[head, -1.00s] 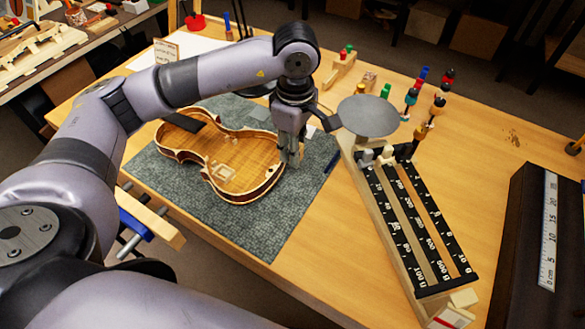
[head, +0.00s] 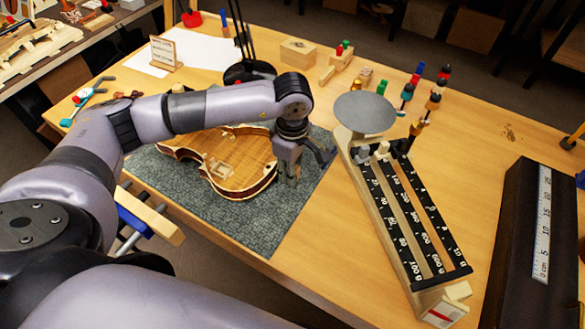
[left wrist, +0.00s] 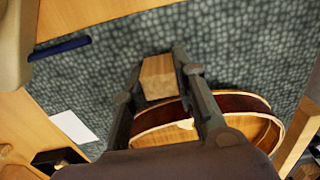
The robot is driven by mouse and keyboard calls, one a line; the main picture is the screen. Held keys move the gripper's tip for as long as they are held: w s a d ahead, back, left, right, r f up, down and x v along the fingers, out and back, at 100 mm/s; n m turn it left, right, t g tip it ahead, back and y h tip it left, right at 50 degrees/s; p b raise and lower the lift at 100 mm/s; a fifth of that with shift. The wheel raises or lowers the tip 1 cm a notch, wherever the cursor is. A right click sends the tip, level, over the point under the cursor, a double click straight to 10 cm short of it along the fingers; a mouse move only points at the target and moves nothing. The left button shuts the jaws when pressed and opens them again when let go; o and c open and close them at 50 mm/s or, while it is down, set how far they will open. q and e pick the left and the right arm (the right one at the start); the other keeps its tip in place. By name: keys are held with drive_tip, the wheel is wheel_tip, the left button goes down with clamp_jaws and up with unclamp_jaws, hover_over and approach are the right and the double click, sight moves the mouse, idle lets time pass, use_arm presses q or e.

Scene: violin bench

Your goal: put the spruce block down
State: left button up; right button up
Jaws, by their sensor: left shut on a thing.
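My left gripper (head: 290,178) points down over the grey mat (head: 270,232), just right of the open violin body (head: 235,182). In the left wrist view it is shut on a small pale wooden block, the spruce block (left wrist: 158,77), held between its fingertips. The block is low over the mat; I cannot tell whether it touches it. The violin's rim (left wrist: 245,103) shows close beside the fingers in that view. In the head view the fingers hide most of the block. My right gripper is not in view.
A scale with a round grey pan (head: 365,113) and black marked beams stands right of the mat. Several coloured small pieces stand behind it. A wooden block (head: 298,51) lies at the back. A dark case with a ruler (head: 543,225) is at far right. The mat's front is clear.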

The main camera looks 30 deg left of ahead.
use_arm(q)
drive_tip(key=o, duration=0.8)
drive_tip(key=shift+f, duration=0.1)
drive_tip(key=shift+o, duration=0.2)
